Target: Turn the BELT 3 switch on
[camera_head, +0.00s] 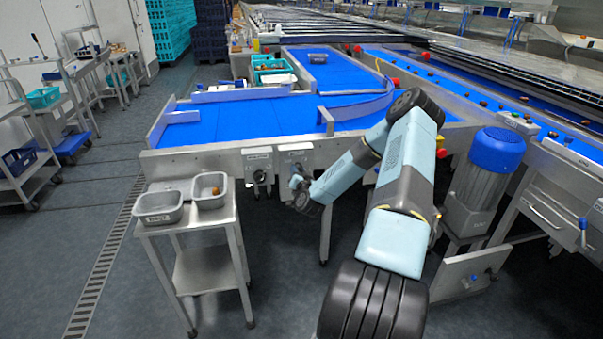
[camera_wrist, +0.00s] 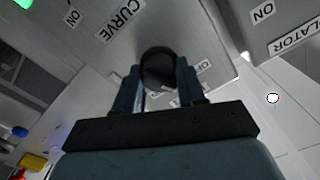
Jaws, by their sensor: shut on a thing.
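My gripper (camera_wrist: 160,80) is shut on a dark round switch knob (camera_wrist: 159,66), with one finger on each side of it. The knob sits on a grey metal panel (camera_wrist: 205,40) whose label (camera_wrist: 121,20) shows the word CURVE; no BELT 3 lettering is readable. An ON mark (camera_wrist: 73,18) is at the upper left, and an OFF mark shows partly behind the right finger. Which mark the knob points to cannot be told. In the head view, my gripper (camera_head: 297,183) is at the right switch box (camera_head: 295,153) on the conveyor front; the knob is hidden there.
A second switch box (camera_head: 257,160) is just left; a neighbouring panel labelled ...ULATOR (camera_wrist: 293,35) shows in the wrist view. A steel stand (camera_head: 205,238) with two grey bins stands to the left. A blue-topped motor (camera_head: 497,150) is to the right.

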